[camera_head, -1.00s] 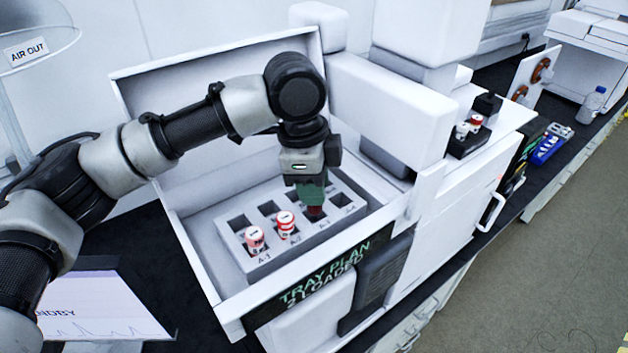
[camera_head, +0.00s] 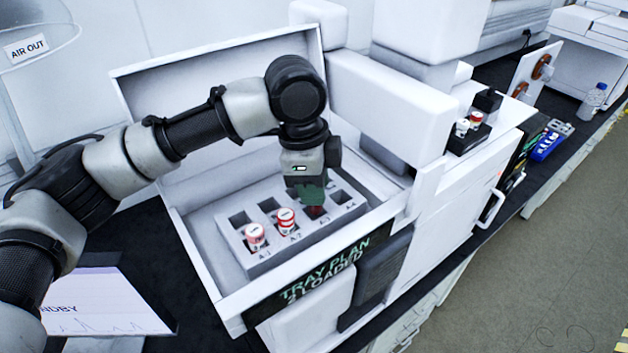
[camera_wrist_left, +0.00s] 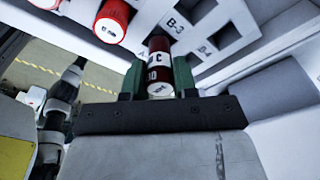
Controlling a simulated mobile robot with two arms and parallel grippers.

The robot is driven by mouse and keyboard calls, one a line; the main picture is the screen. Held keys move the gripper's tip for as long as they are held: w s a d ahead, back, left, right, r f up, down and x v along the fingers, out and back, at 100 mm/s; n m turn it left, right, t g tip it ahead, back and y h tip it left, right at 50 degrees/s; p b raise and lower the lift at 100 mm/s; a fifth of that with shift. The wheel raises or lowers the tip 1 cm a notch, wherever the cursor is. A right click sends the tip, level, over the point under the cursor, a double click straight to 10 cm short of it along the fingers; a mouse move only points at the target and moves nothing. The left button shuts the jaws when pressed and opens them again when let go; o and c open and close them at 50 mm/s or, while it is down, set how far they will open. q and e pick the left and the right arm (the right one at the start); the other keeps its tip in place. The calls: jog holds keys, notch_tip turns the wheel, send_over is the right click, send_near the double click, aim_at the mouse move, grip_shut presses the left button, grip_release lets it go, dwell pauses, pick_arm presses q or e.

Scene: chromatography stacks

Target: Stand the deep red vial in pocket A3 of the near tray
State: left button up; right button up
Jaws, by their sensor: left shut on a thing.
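The deep red vial (camera_head: 316,212) is upright in the jaws of my left gripper (camera_head: 312,199), at pocket A3 of the near tray (camera_head: 262,268). Its lower end appears to be within the pocket, but whether it touches the floor cannot be seen. In the left wrist view my left gripper (camera_wrist_left: 159,82) is shut on the vial (camera_wrist_left: 158,62), one green finger on each side. The far end of the vial meets the tray there. My right gripper is not in view.
Red-and-white vials stand in A1 (camera_head: 254,236) and A2 (camera_head: 285,220), close beside my gripper. The pocket at A4 (camera_head: 342,197) looks empty. The tray sits in a white open box with a raised lid (camera_head: 215,90). A white machine arm (camera_head: 390,105) overhangs the right side.

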pick_arm(q)
jog(key=shift+f, duration=0.95)
jog(key=shift+f, duration=0.15)
jog(key=shift+f, duration=0.55)
jog(key=o, duration=1.4)
jog(key=shift+r, duration=0.15)
